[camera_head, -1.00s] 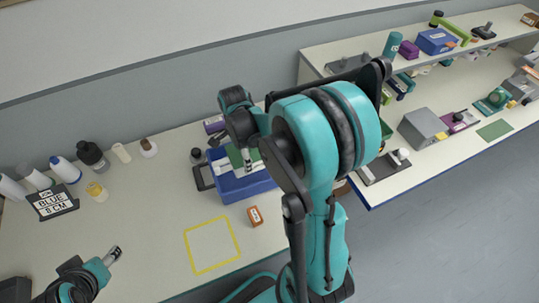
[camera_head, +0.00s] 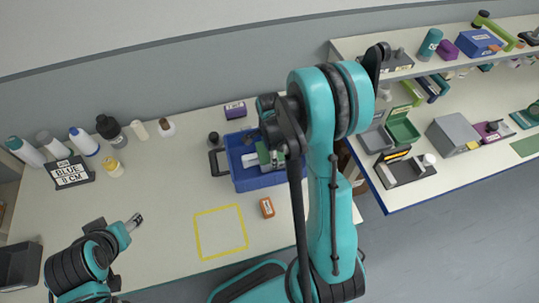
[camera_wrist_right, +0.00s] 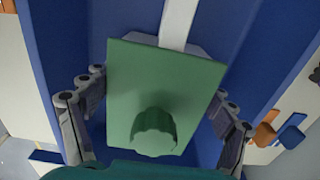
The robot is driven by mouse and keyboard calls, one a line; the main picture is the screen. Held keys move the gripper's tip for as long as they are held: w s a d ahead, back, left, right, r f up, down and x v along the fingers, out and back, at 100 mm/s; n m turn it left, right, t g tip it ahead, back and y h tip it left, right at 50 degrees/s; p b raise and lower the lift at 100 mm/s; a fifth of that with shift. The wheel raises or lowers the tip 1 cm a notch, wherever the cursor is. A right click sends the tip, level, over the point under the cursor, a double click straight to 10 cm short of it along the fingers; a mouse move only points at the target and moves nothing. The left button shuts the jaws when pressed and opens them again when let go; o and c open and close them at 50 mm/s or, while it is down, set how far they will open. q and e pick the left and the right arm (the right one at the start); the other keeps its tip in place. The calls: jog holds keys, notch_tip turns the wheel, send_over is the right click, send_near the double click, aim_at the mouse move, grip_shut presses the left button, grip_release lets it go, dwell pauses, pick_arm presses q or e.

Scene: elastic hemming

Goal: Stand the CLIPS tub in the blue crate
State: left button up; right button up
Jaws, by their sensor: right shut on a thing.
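The blue crate (camera_head: 262,181) stands on the table at the back, right of the middle. My right gripper (camera_head: 268,158) is down at the crate, shut on a green-lidded tub (camera_wrist_right: 165,90). In the right wrist view the tub's flat green lid with a round knob lies between the two fingers, with blue crate walls (camera_wrist_right: 65,40) around it. No CLIPS label can be read on it. The tub's base is hidden, so I cannot tell whether it touches the crate floor. My left gripper (camera_head: 132,222) is over the table at lower left, far from the crate, its jaws unclear.
A small orange block (camera_head: 267,208) lies in front of the crate, near a yellow taped square (camera_head: 221,231). A purple box (camera_head: 235,110) is behind it. Several bottles and a BLUE 8 CM sign (camera_head: 70,173) stand at left. A second bench with a shelf is at right.

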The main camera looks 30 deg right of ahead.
jog(key=shift+f, duration=0.2)
jog(key=o, duration=1.2)
jog(key=shift+r, duration=0.1)
